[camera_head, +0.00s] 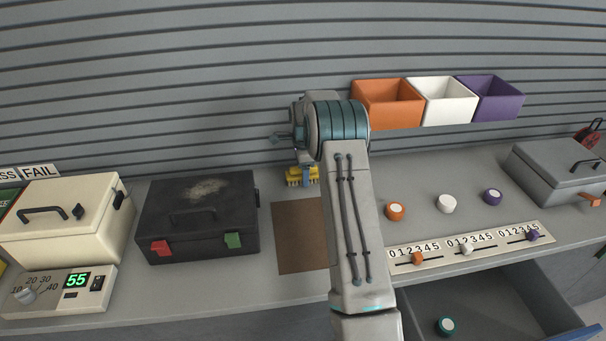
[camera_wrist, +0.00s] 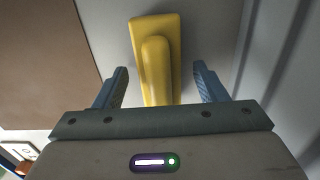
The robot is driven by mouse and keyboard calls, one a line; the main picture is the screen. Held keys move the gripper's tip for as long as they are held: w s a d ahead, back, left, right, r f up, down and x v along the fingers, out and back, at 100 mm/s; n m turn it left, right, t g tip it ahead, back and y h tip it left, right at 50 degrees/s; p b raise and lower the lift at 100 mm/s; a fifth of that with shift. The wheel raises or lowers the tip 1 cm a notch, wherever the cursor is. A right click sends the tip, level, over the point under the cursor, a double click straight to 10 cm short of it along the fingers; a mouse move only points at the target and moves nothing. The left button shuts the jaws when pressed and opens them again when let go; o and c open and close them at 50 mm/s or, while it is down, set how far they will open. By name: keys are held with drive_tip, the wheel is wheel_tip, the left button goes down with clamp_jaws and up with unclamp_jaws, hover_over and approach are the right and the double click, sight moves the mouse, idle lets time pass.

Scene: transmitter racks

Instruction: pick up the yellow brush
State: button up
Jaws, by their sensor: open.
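The yellow brush (camera_head: 301,176) stands on the counter near the back wall, behind the brown mat, partly hidden by my arm and gripper in the head view. In the wrist view the yellow brush (camera_wrist: 156,60) shows from above, with its block at the top and a raised handle running toward my gripper. My gripper (camera_wrist: 160,80) is open, with one blue finger on each side of the brush's handle. Gaps show between the handle and both fingers. In the head view my gripper (camera_head: 305,170) is right at the brush, mostly hidden behind my wrist.
A black toolbox (camera_head: 198,220) stands left of the brush. The brown mat (camera_head: 297,240) lies in front. Orange (camera_head: 388,104), white (camera_head: 447,101) and purple (camera_head: 491,98) bins are on the wall to the right. Knobs, sliders and an open drawer (camera_head: 490,300) lie right of my arm.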

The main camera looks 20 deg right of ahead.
drive_tip(key=shift+c, duration=0.3)
drive_tip(key=c, duration=1)
wheel_tip(320, 180, up, 10)
drive_tip(key=shift+r+b, duration=0.1)
drive_tip(key=shift+b, duration=0.8)
